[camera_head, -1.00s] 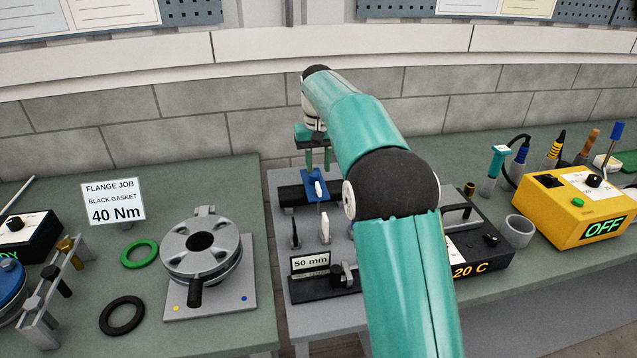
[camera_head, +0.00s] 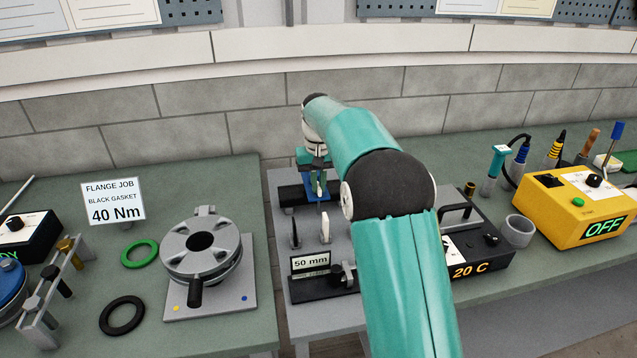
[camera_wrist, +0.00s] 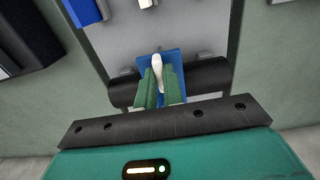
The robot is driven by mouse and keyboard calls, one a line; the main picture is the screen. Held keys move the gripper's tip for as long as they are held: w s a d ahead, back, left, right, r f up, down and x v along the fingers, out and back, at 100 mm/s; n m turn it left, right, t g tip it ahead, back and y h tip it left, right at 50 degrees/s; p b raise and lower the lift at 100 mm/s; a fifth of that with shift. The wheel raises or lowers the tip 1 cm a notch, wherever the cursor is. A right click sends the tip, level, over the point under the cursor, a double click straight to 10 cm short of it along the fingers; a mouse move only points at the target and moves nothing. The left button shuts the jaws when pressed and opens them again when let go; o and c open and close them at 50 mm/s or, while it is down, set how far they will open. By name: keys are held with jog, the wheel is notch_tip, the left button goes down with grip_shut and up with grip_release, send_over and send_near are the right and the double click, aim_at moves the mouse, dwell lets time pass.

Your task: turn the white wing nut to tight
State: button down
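The white wing nut (camera_wrist: 156,64) stands on a blue block (camera_wrist: 173,58) that sits across a black bar (camera_wrist: 210,78). In the head view the wing nut (camera_head: 320,191) shows small at the back of the grey table, over the blue block (camera_head: 311,195). My gripper (camera_wrist: 157,80) is over the block, its two green fingers close together on either side of the nut; they look shut on it. In the head view my gripper (camera_head: 318,182) points down at the nut. The nut's lower part and the contact faces are hidden by the fingers.
A flange (camera_head: 200,245) stands on the left table. A wall rises behind.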

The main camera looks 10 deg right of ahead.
jog(key=shift+m, duration=0.3)
jog(key=m, duration=1.3)
jog(key=shift+m, duration=2.1)
jog(key=c, duration=1.5)
grip_release()
